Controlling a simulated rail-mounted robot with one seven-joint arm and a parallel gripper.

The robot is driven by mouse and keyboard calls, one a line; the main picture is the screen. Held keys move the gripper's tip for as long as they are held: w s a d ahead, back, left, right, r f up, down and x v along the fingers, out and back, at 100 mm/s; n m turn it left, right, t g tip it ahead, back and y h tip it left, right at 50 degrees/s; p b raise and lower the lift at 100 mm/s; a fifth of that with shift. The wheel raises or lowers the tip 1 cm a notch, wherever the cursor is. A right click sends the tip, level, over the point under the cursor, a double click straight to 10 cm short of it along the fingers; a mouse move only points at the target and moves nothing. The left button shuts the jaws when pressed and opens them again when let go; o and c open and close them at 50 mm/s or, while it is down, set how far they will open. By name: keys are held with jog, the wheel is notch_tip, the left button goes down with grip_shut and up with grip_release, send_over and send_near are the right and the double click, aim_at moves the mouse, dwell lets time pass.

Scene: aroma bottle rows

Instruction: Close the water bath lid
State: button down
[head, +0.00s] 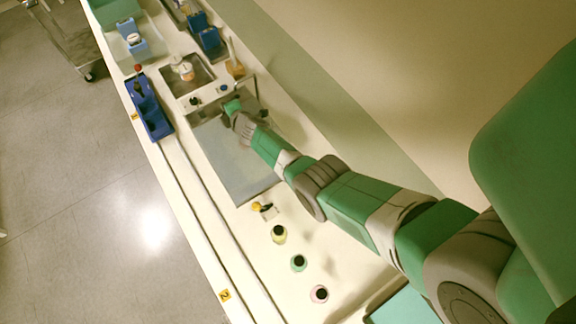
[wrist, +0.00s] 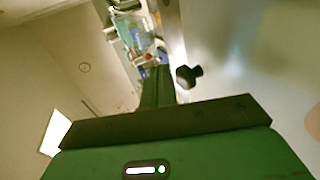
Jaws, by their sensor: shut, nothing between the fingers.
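In the head view, the basin of the water bath (head: 203,78) is uncovered, and bottles (head: 185,70) show in it. A broad flat grey panel (head: 235,165) lies on the bench on the near side of the basin; I cannot tell for sure that it is the lid. My gripper (head: 231,106) is over the panel's far end, shut and empty. In the wrist view, my gripper's green fingers (wrist: 158,86) are beside a black knob (wrist: 188,77) on a smooth pale grey surface (wrist: 245,55). The knob appears apart from the fingers. The lid's exact tilt is unclear.
A blue rack (head: 150,108) stands at the bench's left edge. More blue holders (head: 205,35) stand at the far end. A wall runs along the right.

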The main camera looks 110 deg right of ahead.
jog(key=shift+s+a+r+p, duration=0.1)
jog(key=shift+a+r+p, duration=0.2)
jog(key=shift+p, duration=0.25)
jog(key=p+v, duration=0.6)
jog(key=shift+d, duration=0.1)
jog(key=shift+s+a, duration=0.15)
jog(key=shift+a, duration=0.45)
